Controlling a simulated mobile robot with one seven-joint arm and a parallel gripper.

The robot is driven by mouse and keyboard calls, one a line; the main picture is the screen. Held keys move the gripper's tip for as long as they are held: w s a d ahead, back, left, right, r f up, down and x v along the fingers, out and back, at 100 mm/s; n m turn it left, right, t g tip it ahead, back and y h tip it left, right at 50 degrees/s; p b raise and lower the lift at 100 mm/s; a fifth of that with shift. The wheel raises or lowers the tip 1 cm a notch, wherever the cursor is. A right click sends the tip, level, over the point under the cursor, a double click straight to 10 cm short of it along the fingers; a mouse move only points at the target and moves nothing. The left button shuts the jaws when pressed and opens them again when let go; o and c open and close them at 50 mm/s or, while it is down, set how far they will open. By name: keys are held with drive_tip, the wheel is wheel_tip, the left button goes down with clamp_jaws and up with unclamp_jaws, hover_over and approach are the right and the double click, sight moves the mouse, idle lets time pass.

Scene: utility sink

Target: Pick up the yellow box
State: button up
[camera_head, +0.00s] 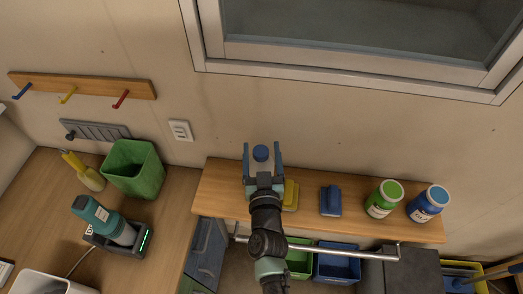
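The yellow box (291,196) lies on the wooden shelf, just right of my gripper (262,158); its left part is hidden behind my gripper and arm. My gripper is over the left part of the shelf, with its fingers spread apart and pointing up in the picture. The yellow box is outside the fingers.
A blue box (331,201), a green jar (384,199) and a blue jar (428,204) stand on the shelf (222,188) to the right. A metal rail (345,252) and green and blue bins (337,267) are below. A green container (133,170) stands left.

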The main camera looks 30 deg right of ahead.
drive_tip(key=shift+a, duration=0.1)
drive_tip(key=shift+r, duration=0.3)
drive_tip(key=shift+s+a+f, duration=0.1)
drive_tip(key=shift+s, duration=0.25)
drive_tip(key=b+v, duration=0.1)
drive_tip(key=v, duration=1)
drive_tip(key=shift+s, duration=0.1)
